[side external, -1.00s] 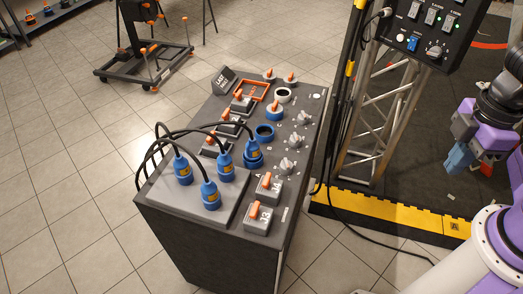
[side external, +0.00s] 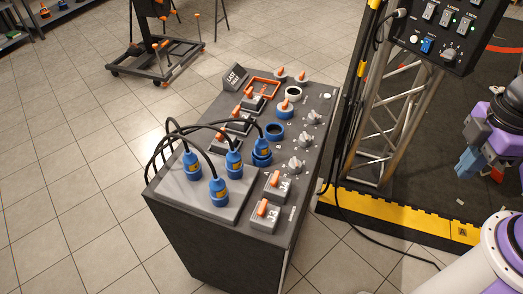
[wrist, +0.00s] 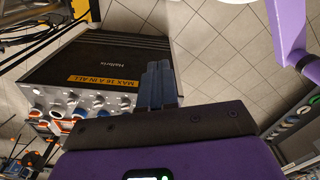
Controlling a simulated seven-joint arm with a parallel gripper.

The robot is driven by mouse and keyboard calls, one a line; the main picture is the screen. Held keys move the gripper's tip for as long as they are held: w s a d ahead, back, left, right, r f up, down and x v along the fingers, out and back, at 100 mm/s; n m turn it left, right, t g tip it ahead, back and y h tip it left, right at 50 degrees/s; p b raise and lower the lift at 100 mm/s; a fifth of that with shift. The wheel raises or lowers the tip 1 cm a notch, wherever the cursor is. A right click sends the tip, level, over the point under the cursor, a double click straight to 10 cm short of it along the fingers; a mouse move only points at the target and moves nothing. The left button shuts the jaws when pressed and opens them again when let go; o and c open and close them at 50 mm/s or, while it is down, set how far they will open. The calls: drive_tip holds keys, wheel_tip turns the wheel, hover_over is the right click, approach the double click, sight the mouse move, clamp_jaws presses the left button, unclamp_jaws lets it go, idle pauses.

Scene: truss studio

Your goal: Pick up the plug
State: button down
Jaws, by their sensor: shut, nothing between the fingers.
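Several blue plugs with black cables are on the dark console. Three stand on the grey plate at its near left: a left plug (side external: 192,164), a front plug (side external: 218,192) and a middle plug (side external: 234,163). Another blue plug (side external: 262,149) sits at a blue socket to their right. I cannot tell which one is meant. My gripper (side external: 467,164) is at the right of the side view, well away from the plugs, over the dark floor. In the wrist view its blue fingers (wrist: 158,80) are together and empty. No plug is clear in the wrist view.
The console (side external: 312,150) carries knobs, orange-handled switches and an empty blue socket ring (side external: 274,132). A metal truss (side external: 378,125) with a switch panel (side external: 440,35) stands between the console and my gripper. A yellow-black floor edge (side external: 400,215) runs below it.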

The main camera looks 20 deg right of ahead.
drive_tip(key=c, duration=0.6)
unclamp_jaws()
drive_tip(key=shift+o, duration=0.2)
